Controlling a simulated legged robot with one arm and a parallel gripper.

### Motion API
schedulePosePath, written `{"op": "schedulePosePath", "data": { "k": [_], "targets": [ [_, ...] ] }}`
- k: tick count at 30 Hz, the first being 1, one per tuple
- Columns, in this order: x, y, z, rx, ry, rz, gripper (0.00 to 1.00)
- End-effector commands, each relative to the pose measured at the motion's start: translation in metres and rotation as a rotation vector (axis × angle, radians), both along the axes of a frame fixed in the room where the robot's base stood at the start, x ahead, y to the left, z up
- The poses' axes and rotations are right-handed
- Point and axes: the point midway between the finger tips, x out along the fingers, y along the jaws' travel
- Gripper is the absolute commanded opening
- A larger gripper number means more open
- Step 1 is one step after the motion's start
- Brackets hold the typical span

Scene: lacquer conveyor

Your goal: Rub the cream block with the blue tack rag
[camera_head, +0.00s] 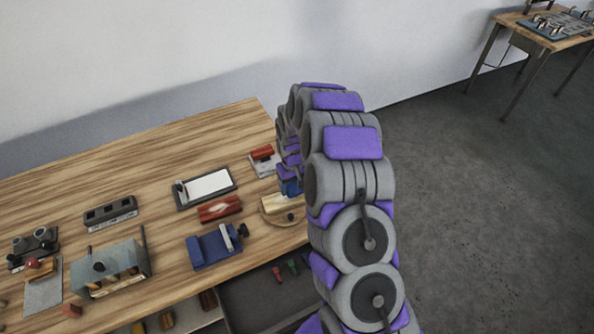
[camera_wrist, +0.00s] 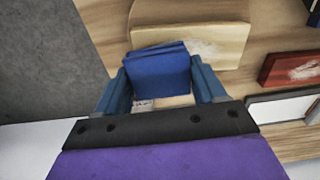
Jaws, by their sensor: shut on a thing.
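In the head view the rag and fingers (camera_head: 290,187) are small and partly hidden by my arm.
A red block (camera_head: 220,208) with a pale patch and a framed white panel (camera_head: 206,187) lie left of the cream block. A blue clamp-like tool (camera_head: 213,246) is nearer the front edge. A grey fixture (camera_head: 110,268) stands further left. The bench's right edge is close by.

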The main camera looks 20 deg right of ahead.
Motion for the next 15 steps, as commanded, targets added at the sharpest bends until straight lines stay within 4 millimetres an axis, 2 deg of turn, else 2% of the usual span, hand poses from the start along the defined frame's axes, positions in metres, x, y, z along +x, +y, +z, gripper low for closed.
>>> {"op": "schedulePosePath", "data": {
  "k": [15],
  "targets": [
    [-0.004, 0.003, 0.047, 0.001, 0.004, -0.002, 0.45]
  ]
}}
